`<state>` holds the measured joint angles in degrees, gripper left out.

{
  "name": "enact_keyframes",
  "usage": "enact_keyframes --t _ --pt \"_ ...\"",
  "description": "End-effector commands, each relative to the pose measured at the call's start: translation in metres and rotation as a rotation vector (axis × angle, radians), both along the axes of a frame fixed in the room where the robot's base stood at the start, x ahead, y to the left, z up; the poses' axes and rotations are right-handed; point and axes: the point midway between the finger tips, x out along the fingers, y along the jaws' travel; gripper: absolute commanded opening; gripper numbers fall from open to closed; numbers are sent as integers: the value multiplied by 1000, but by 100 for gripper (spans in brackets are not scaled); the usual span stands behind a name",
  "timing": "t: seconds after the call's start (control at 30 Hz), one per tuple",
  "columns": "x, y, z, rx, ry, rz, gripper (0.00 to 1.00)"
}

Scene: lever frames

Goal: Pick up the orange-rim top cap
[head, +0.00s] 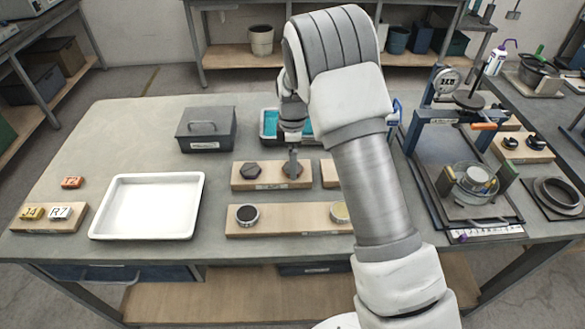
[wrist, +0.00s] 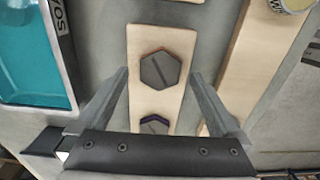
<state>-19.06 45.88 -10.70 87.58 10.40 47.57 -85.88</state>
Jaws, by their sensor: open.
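The orange-rim top cap (wrist: 160,69) is a dark hexagon with a slot and a thin orange edge, lying on a wooden board (wrist: 145,40). In the wrist view it shows between and a little above the line of my open fingers. My gripper (wrist: 159,78) is open and empty, one finger to each side of the board. In the head view my gripper (head: 293,170) points down over the right part of that board (head: 270,184) and partly hides the cap there. A similar cap with a blue-purple rim (wrist: 154,125) lies nearer my palm; it is the dark cap (head: 250,169) at the left in the head view.
A front board (head: 285,222) holds a round dark cap (head: 247,214) and a pale yellow-topped piece (head: 340,212). A teal-lined bin (head: 268,124) and a grey box (head: 206,129) stand behind. A white tray (head: 147,207) lies left; a press frame (head: 460,150) stands right.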

Motion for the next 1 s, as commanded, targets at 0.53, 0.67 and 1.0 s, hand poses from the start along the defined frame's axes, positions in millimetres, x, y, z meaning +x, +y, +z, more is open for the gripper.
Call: enact_keyframes --t 0.53,0.67,1.0 --pt "0 0 -15 0 -1 0 71" --pt "0 0 -15 0 -1 0 48" --pt "1 0 -14 1 -2 0 0"
